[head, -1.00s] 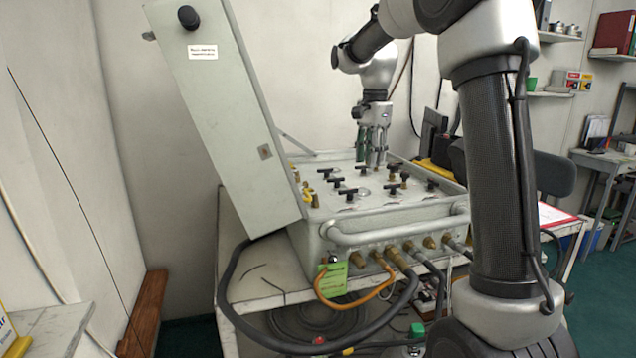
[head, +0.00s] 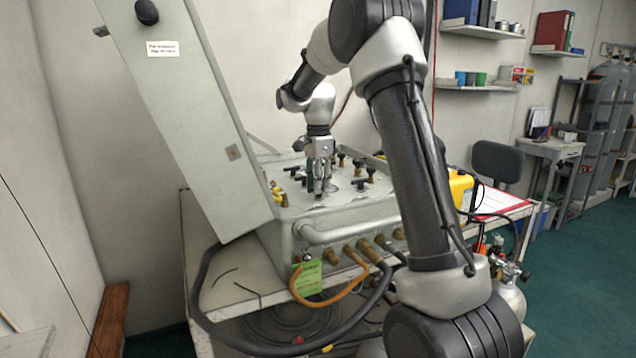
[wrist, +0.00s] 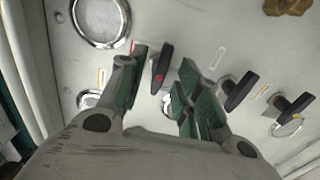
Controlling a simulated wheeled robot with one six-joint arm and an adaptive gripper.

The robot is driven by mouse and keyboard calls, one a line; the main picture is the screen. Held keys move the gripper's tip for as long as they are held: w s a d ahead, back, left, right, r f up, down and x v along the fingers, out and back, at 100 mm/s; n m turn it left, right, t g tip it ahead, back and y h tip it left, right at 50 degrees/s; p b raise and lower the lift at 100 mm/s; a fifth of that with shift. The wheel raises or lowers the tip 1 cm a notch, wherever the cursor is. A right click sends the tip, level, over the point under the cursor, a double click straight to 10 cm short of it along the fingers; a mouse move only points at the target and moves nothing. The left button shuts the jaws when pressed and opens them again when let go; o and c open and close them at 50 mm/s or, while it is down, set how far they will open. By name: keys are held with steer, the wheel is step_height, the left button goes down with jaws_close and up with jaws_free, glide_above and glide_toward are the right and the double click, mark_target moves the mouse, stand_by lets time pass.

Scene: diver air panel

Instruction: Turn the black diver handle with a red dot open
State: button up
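The black diver handle with a red dot (wrist: 162,68) shows in the wrist view, standing up from the pale panel face (wrist: 205,25). My gripper (wrist: 161,80) is open, with green-padded fingers on either side of this handle. A gap shows between the handle and the right finger; the left finger is very close to it, and I cannot tell whether they touch. In the head view my gripper (head: 319,188) points down at the top of the air panel (head: 345,208), and its fingers hide the handle there.
Other black handles (wrist: 241,91) (wrist: 292,106) stand to the right of my gripper in the wrist view. A round gauge (wrist: 100,18) lies at upper left. In the head view the raised grey lid (head: 190,115) stands left of the panel, and a tubular rail (head: 350,228) runs along its front.

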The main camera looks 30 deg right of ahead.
jaws_close()
